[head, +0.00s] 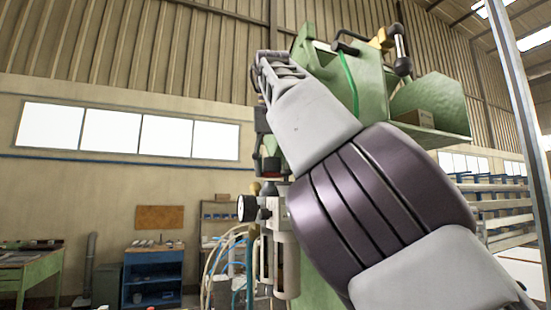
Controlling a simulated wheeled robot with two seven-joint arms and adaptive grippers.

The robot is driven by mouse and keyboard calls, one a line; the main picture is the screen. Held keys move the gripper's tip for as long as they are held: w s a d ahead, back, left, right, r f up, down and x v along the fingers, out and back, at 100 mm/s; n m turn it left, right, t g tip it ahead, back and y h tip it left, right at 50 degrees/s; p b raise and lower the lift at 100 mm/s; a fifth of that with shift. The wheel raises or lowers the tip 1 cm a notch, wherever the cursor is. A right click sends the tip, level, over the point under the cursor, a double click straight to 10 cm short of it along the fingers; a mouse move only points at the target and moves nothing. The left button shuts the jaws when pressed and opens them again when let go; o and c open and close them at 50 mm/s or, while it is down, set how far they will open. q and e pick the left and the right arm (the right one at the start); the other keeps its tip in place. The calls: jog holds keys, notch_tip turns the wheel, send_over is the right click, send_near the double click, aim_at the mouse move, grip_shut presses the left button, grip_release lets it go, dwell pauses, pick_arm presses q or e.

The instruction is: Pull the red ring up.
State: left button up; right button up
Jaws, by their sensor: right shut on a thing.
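My right arm comes in from the lower right and reaches up and across the green machine (440,100). My right gripper (264,146) hangs at the machine's left side, mostly hidden behind my own wrist. It is shut on the red ring (271,154), of which only a small dark red part shows. The contact between the fingers and the ring is too small and covered to see clearly. Below it is a grey-white cylinder unit with a round black-rimmed gauge (246,208). My left gripper is not in view.
A black-handled lever (400,50) and a green hose (349,80) are at the machine's top. Pale hoses (222,262) hang at its lower left. A blue cabinet (152,275) and a green bench (32,268) stand far back left. The air left of the gripper looks free.

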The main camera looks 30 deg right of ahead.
jog(key=shift+r, duration=0.2)
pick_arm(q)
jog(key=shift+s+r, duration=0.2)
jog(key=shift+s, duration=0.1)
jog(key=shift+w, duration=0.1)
pick_arm(e)
jog(key=o, duration=1.5)
jog(key=shift+f, duration=0.1)
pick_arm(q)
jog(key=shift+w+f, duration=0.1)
pick_arm(e)
jog(key=shift+s, duration=0.1)
